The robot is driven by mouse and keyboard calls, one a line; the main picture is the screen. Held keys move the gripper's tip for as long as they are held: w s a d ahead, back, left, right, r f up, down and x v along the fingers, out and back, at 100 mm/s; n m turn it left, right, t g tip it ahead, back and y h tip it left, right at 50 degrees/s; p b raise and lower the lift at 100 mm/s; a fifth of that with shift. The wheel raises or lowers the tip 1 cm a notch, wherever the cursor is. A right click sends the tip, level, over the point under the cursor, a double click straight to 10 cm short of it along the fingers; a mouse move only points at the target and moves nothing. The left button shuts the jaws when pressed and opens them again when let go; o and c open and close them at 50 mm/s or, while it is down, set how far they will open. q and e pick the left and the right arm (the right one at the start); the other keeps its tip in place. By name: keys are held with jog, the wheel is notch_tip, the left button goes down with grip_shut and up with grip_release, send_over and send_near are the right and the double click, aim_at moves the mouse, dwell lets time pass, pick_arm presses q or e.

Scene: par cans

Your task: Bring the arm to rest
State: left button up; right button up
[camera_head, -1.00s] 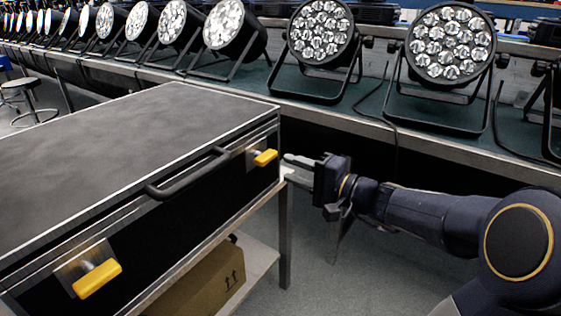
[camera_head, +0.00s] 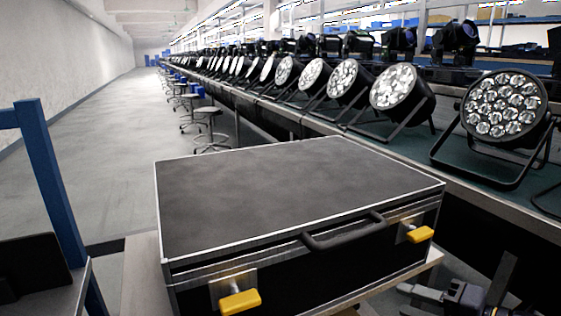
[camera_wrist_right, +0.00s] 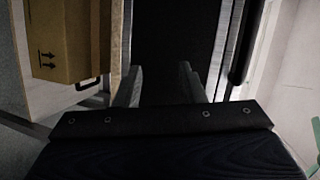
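My right gripper (camera_head: 408,300) shows at the bottom right of the head view, below and to the right of the case's right-hand latch and apart from it. In the right wrist view its two fingers (camera_wrist_right: 160,80) stand apart with nothing between them, so it is open. The black flight case (camera_head: 290,190) lies with its lid down on a stand. Its front has a dark handle (camera_head: 343,236) and two yellow latches, one on the left (camera_head: 240,301) and one on the right (camera_head: 420,234). My left gripper is not in view.
A long bench with several par lights (camera_head: 398,87) runs behind and to the right of the case. Stools (camera_head: 208,122) stand along it. A blue post (camera_head: 48,170) rises at the left. A cardboard box (camera_wrist_right: 60,40) shows in the wrist view. The floor at the far left is clear.

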jog(key=s+a+f+n+g+h, duration=0.25)
jog(key=s+f+n, duration=0.2)
jog(key=s, duration=0.25)
jog(key=s+a+f+n+g+h, duration=0.1)
jog(key=s+f+n+g+h, duration=0.25)
jog(key=s+f, duration=0.3)
notch_tip(320, 180, up, 38)
jog(key=m+p, duration=0.1)
jog(key=p, duration=3.7)
jog(key=shift+s+r, duration=0.2)
jog(key=shift+s, duration=0.15)
jog(key=shift+a+f, duration=0.1)
